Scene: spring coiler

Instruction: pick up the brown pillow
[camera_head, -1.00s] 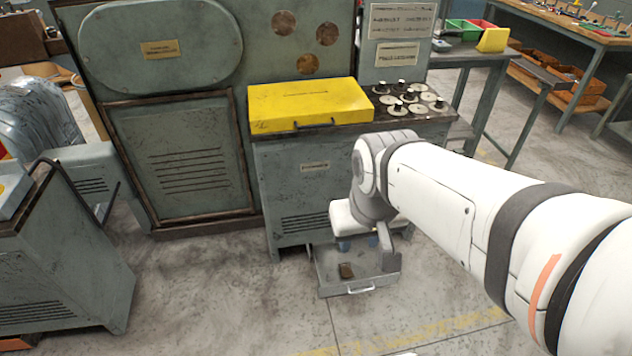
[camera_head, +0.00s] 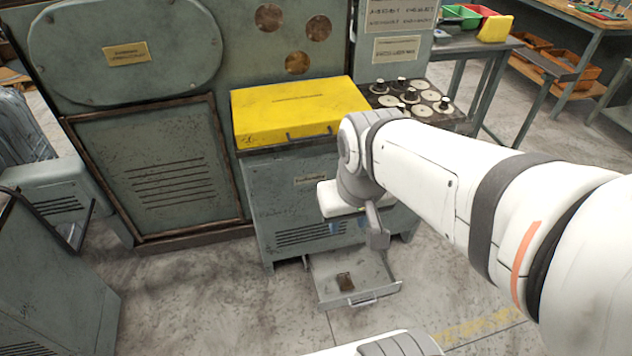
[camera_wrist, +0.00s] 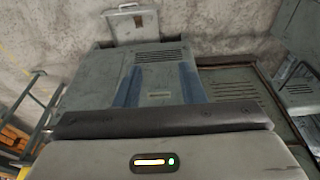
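My gripper (camera_head: 348,226) hangs above the back of the drawer, close to the cabinet front, apart from the brown object. In the wrist view, the two blue fingers of my gripper (camera_wrist: 161,80) stand apart with nothing between them. The drawer also shows at the top of the wrist view (camera_wrist: 133,24); the brown object is not clear there.
A large grey machine (camera_head: 165,165) stands behind left, and another grey unit (camera_head: 55,270) at the far left. Floor in front of the drawer is clear.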

